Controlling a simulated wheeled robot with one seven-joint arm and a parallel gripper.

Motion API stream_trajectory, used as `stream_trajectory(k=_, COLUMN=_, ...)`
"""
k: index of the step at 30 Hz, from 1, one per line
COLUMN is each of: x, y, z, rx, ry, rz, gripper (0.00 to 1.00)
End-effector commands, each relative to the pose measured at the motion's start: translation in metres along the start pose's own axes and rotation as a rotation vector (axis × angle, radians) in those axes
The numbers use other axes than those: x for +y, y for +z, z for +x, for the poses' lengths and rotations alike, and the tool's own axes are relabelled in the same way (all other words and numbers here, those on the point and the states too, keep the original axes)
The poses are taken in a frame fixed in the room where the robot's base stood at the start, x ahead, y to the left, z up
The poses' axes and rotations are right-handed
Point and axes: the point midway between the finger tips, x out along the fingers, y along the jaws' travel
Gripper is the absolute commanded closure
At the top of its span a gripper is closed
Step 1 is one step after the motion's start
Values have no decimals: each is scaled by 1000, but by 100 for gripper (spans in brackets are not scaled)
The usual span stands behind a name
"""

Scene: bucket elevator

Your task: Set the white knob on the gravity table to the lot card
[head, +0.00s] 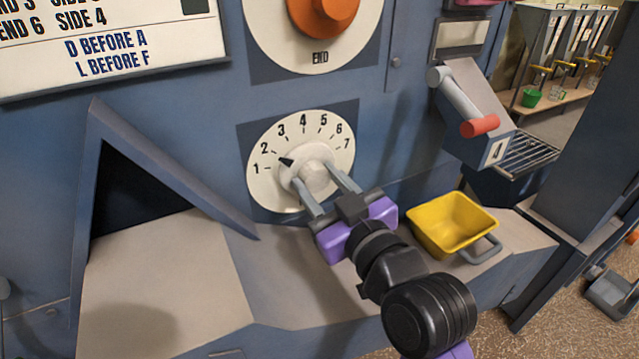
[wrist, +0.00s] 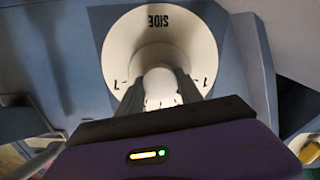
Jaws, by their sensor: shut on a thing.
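The white knob (head: 314,176) sits on a round white dial (head: 318,126) numbered 1 to 7 on the blue machine face. Its dark pointer (head: 286,161) points left, close to the 2; I cannot tell whether it is exactly on it. My gripper (head: 326,188) is shut on the knob, one finger on each side. In the wrist view the knob (wrist: 159,88) is between the fingers, and the dial (wrist: 125,45) reads SIDE. A white board (head: 190,62) at upper left reads "END 6 SIDE 4", "D BEFORE A" and "L BEFORE F"; its top line is cut off.
An orange knob (head: 325,15) on a dial marked END is above. A yellow bin (head: 455,222) stands right of my gripper on the grey ledge. A red-handled lever (head: 478,126) on a box marked 4 juts out at upper right. A sloping blue hood (head: 165,165) is at left.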

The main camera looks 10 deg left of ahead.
Motion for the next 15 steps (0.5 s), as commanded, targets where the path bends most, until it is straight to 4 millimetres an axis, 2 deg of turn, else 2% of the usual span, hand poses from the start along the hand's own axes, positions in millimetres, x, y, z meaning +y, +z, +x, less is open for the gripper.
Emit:
stream_trajectory(k=7, x=0, y=1, z=0, rx=-3, ry=-1, rz=1, gripper=98)
stream_trajectory(k=8, x=0, y=1, z=0, rx=-3, ry=-1, rz=1, gripper=54)
stream_trajectory(k=9, x=0, y=1, z=0, rx=-3, ry=-1, rz=1, gripper=46)
stream_trajectory(k=11, x=0, y=1, z=0, rx=-3, ry=-1, rz=2, gripper=36)
stream_trajectory(k=15, x=0, y=1, z=0, rx=-2, ry=0, rz=2, gripper=36)
